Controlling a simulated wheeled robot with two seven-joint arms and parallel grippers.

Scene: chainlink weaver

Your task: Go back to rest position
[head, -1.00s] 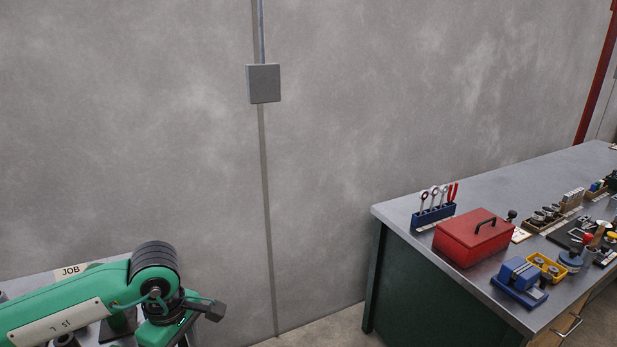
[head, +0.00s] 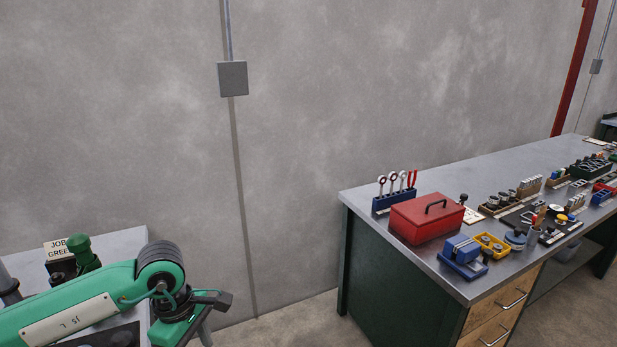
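My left arm comes in from the lower left, green with black joints. My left gripper (head: 212,301) is at its end, dark and seen from the side, so whether its fingers are open or shut does not show. Nothing can be made out in it. It hangs in front of the right edge of a grey table (head: 115,240). My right arm and gripper are not in view.
A grey-topped workbench (head: 365,215) stands at the right with a red toolbox (head: 427,217), a blue vise (head: 463,256), a blue tool rack (head: 394,200) and several small parts. A card and a dark green object (head: 82,253) are on the left table. Floor shows between the tables.

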